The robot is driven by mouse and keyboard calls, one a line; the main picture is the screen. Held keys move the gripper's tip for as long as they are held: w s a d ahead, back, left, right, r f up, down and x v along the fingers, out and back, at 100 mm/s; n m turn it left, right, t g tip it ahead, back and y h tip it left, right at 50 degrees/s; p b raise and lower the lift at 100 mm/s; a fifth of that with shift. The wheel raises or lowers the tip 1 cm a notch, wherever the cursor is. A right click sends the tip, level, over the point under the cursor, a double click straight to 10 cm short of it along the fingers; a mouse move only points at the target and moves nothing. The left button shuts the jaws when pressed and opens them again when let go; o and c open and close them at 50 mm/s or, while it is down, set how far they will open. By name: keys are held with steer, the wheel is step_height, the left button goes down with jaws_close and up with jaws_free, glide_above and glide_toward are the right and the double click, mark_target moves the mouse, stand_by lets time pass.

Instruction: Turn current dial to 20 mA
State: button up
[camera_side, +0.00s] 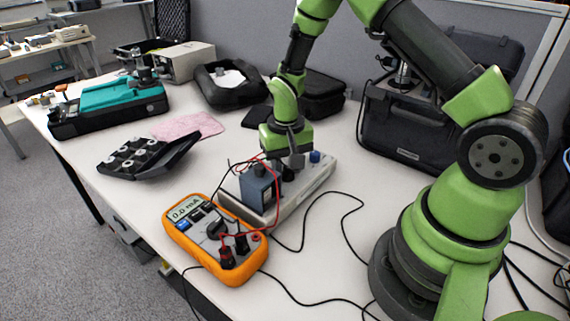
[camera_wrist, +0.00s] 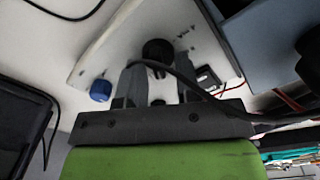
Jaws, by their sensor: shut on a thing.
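The pale control box (camera_side: 316,183) lies on the table under my gripper (camera_side: 287,172), which points down at its top. In the wrist view, the black current dial (camera_wrist: 157,48) sits between the two fingertips of my gripper (camera_wrist: 158,68), which is shut on it. The dial's scale and pointer cannot be read. A blue knob (camera_side: 315,156) is beside the gripper on the same box; it also shows in the wrist view (camera_wrist: 100,90). The orange multimeter (camera_side: 173,234) lies in front of the box, its display (camera_side: 186,209) reading about 0.0 mA.
A dark blue-grey block (camera_side: 258,190) stands on the box's near end. Red and black leads (camera_side: 358,207) run across the table around the box and meter. A black tray (camera_side: 150,157), a pink cloth (camera_side: 188,126) and an open black case (camera_side: 410,125) stand farther off.

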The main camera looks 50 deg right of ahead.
steer(key=m, duration=0.6)
steer(key=shift+s+d+m, duration=0.2)
steer(key=shift+m, duration=0.1)
steer(key=m, duration=0.5)
steer(key=shift+s, duration=0.2)
steer(key=o, duration=0.8)
steer(key=shift+o, duration=0.2)
step_height(320, 180, up, 10)
